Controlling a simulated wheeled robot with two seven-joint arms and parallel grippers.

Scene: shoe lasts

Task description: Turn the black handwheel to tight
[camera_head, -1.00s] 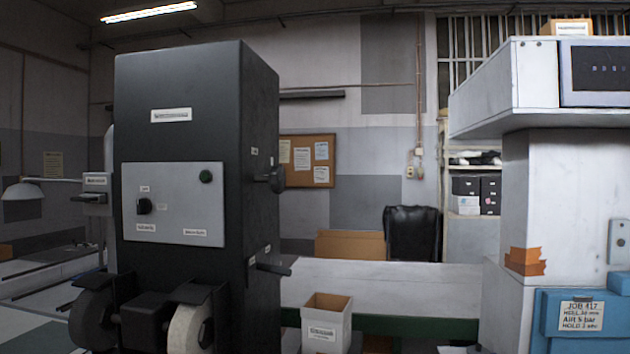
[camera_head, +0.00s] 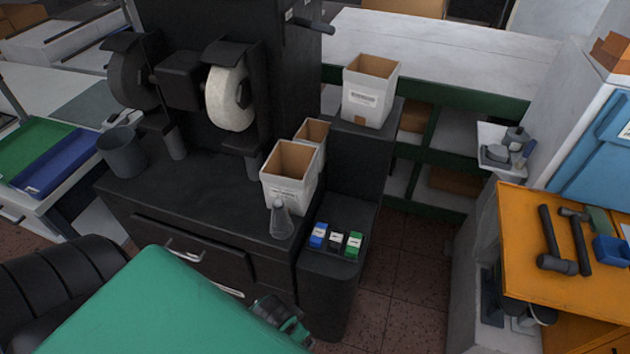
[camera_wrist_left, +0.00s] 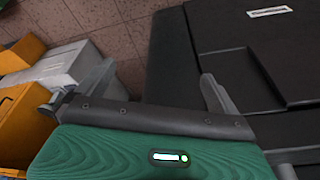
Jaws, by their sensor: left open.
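The black handwheel is out of view in both current views. The black machine (camera_head: 290,75), on whose right side it sat in the earlier head view, shows only its lower part, with a short dark lever (camera_head: 310,25) at the top edge. My left gripper (camera_wrist_left: 158,75) is open and empty in the left wrist view, with its two grey fingers apart, beside a black cabinet surface. My green left arm fills the bottom left of the head view; its fingers cannot be made out there. My right gripper is not in view.
White cartons (camera_head: 290,175) and a clear flask (camera_head: 280,220) stand on the black bench. An orange bench (camera_head: 520,270) with hammers stands right. Tiled floor (camera_head: 400,300) lies clear between.

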